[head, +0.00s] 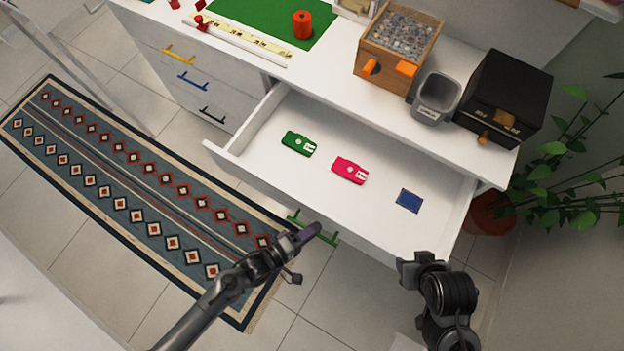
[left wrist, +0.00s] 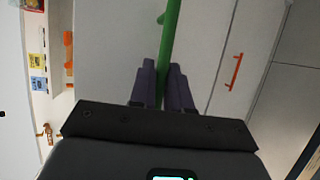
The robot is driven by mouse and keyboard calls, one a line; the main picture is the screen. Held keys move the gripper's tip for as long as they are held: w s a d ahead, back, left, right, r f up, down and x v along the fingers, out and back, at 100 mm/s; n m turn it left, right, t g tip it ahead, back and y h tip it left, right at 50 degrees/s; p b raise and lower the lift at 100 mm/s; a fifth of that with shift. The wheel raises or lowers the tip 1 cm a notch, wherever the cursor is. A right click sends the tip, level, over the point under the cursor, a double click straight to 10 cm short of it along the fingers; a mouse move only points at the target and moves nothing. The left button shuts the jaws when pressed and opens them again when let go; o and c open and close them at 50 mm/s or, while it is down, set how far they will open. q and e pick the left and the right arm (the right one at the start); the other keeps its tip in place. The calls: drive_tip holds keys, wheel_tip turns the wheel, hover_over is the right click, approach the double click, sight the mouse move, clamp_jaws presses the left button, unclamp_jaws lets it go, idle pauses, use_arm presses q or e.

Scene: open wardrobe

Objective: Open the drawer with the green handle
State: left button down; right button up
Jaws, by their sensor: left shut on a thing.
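The drawer (head: 262,185) with the green handle (head: 330,238) is pulled well out of the white cabinet, and its inside shows from above. My left gripper (head: 308,234) is at the drawer's front, shut on the green handle. In the left wrist view the green handle (left wrist: 171,30) runs between the two purple fingers of my left gripper (left wrist: 164,85). My right gripper (head: 413,262) is near the drawer's right front corner, away from the green handle. Its fingers do not show clearly.
In the drawer lie a green item (head: 298,143), a pink item (head: 350,170) and a blue square (head: 409,200). On the countertop stand a wooden box (head: 385,75), a grey bin (head: 435,97) and a black box (head: 515,80). A patterned rug (head: 120,185) covers the floor at left.

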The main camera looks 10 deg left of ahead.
use_arm(q)
drive_tip(key=shift+s+a, duration=0.15)
drive_tip(key=shift+s, duration=0.25)
drive_tip(key=c, duration=1.4)
unclamp_jaws()
drive_tip(key=shift+c, duration=0.2)
drive_tip(key=p+v, duration=0.2)
drive_tip(key=v, duration=0.8)
drive_tip(key=shift+s+a+r, duration=0.2)
drive_tip(key=shift+s, duration=0.1)
